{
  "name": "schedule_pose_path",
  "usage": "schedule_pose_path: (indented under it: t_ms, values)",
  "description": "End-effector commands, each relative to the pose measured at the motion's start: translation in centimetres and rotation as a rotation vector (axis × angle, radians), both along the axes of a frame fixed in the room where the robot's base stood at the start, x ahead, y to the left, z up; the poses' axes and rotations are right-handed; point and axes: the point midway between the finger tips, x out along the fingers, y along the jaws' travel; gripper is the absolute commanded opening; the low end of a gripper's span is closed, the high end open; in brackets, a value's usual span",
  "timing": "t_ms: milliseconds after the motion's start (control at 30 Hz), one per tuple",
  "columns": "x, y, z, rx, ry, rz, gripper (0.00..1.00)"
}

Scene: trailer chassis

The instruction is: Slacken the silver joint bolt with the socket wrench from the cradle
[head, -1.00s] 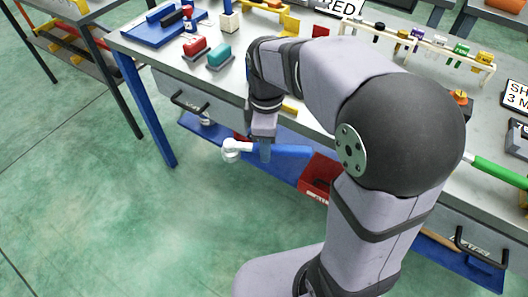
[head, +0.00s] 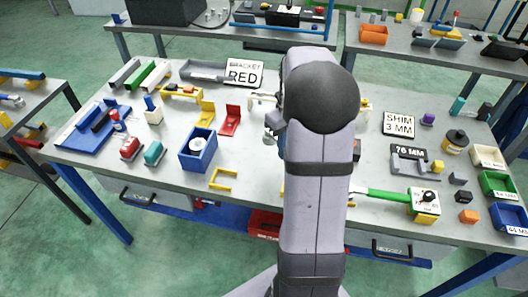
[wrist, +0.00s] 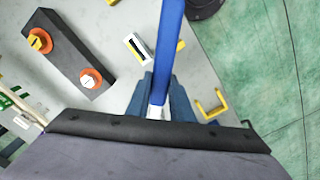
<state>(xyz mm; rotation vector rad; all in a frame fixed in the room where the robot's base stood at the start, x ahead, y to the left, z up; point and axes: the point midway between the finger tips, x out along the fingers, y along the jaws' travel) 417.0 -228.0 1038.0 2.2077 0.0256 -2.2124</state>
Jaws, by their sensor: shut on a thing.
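My gripper (wrist: 162,88) is shut on the socket wrench, seen in the wrist view. The wrench's blue handle (wrist: 171,35) runs from between the fingers out of the top of the picture. A pale metal part of it shows at the fingers; its socket end is not clearly seen there. The silver joint bolt (wrist: 88,80), in an orange ring, sits on a dark block (wrist: 66,57) to the left of the handle, apart from it. A yellow bolt (wrist: 40,40) in a similar ring sits on the same block. In the head view my arm hides the block and most of the gripper.
A yellow frame (head: 222,178) lies near the bench's front edge, with a blue bin (head: 198,152) to its left. A green-handled tool (head: 385,195) lies right of my arm. A small white-framed piece (wrist: 139,48) lies between block and handle.

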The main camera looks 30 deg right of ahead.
Motion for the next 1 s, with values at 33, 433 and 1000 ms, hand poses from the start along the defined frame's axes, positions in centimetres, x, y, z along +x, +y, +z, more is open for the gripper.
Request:
schedule_pose_path:
  t_ms: [33,433,1000]
  values:
    - [0.1,-1.6,1.4,0.001,0.001,-0.095,0.00]
    - [-0.4,-9.3,2.3,0.000,-0.001,-0.636,0.00]
    - [-0.6,-10.3,2.2,-0.001,-0.002,-0.711,0.00]
